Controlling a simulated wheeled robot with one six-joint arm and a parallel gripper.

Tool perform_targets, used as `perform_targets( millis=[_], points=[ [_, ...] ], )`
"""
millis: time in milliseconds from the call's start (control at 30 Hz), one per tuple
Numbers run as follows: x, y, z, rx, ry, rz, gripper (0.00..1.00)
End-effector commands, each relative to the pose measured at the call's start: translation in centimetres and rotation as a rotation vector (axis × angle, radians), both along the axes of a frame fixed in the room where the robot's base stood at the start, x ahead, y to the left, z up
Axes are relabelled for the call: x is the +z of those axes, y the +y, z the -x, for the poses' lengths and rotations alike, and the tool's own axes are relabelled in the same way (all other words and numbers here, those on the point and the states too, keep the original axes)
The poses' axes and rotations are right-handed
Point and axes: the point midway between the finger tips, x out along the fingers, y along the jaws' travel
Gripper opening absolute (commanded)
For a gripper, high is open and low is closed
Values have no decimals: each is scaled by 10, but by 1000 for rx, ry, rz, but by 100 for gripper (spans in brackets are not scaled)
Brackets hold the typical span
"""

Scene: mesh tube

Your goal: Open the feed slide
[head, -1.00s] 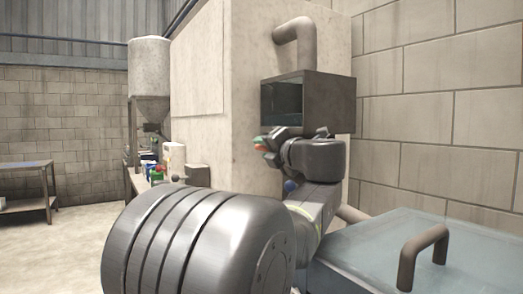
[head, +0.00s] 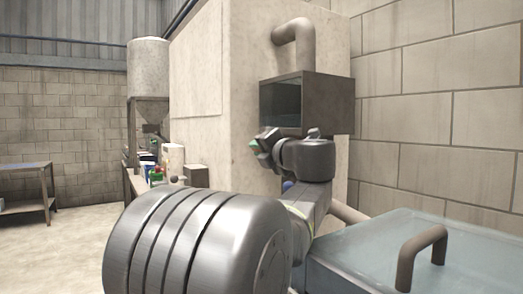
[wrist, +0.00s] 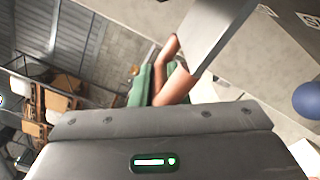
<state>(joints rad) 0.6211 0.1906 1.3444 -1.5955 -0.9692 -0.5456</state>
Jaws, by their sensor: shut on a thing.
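In the wrist view a copper-brown bent handle (wrist: 171,88) runs up from between the green finger pads of my gripper (wrist: 160,82). My gripper is shut on it. The handle meets a flat grey metal plate (wrist: 208,32), which looks like the feed slide. In the head view my gripper (head: 262,147) is just below the dark box (head: 315,103) with a glass front, on the pale cabinet wall. The handle and slide cannot be made out there. How far the slide is drawn out cannot be told.
A blue ball knob (wrist: 308,100) is at right in the wrist view. In the head view a glassy lid (head: 400,252) with a brown handle (head: 421,256) lies at lower right.

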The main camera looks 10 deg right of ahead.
Motion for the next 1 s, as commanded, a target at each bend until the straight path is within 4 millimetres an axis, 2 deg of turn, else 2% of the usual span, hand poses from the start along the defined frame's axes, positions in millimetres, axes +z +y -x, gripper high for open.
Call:
perform_targets(
  millis=[200,500,533,633,1000],
  points=[
    [0,31,11,3,-1,1,0],
    [0,34,13,1,1,0,0],
    [0,34,13,1,1,0,16],
    [0,34,13,1,1,0,36],
    [0,32,17,-1,-1,0,36]
  ],
)
